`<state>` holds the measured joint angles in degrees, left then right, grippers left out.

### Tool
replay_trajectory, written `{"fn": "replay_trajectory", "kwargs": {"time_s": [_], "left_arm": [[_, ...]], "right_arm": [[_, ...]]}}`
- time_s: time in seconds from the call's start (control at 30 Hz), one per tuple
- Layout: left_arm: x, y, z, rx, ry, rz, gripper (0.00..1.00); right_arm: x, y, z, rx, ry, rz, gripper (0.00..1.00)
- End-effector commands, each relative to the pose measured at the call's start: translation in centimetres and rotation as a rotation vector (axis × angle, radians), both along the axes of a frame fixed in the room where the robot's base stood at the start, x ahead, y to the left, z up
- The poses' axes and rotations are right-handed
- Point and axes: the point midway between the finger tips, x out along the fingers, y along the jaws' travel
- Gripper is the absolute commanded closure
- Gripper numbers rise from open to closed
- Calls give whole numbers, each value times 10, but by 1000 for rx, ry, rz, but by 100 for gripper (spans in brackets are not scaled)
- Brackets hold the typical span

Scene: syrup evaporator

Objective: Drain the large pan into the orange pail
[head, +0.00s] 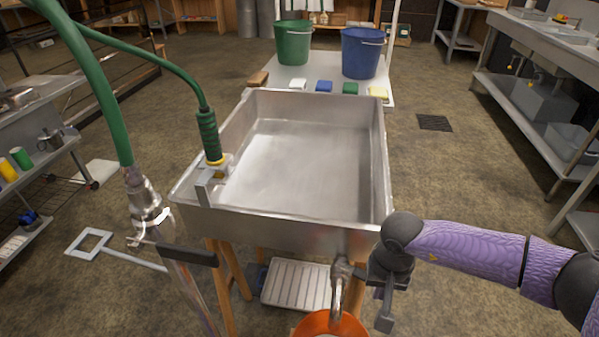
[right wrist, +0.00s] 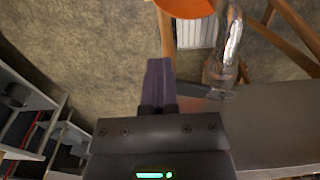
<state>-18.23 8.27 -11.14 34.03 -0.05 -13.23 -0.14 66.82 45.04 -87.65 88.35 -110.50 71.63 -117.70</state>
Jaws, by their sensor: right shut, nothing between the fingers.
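The large metal pan (head: 300,225) stands on wooden legs in the middle of the head view. Its floor is shiny; I cannot tell how much liquid it holds. A metal drain spout (head: 338,290) curves down from its front wall, and it also shows in the right wrist view (right wrist: 226,55). The orange pail (head: 322,322) is under the spout, cut off by the bottom edge; its rim area shows in the right wrist view (right wrist: 185,6). My right gripper (head: 385,318) is shut and empty, just right of the spout. My left gripper is out of view.
A green hose with a grip (head: 208,135) hangs over the pan's left corner. Green (head: 293,43) and blue (head: 361,52) buckets stand on the table behind. A slatted tray (head: 297,285) lies under the pan. Floor to the right is open before the sink counter (head: 540,140).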

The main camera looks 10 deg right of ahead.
Motion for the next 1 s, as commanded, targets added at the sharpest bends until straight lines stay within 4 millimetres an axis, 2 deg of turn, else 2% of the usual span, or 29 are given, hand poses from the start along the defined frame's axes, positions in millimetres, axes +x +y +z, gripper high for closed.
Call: {"fn": "replay_trajectory", "kwargs": {"time_s": [0.3,0.57,0.83,1.0], "left_arm": [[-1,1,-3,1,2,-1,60],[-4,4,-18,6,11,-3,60],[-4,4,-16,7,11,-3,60],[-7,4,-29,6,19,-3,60]], "right_arm": [[2,-3,0,0,0,0,100],[17,-17,-3,-1,1,-1,100],[18,-18,0,0,1,1,100],[28,-23,-4,-1,-1,-1,100]]}}
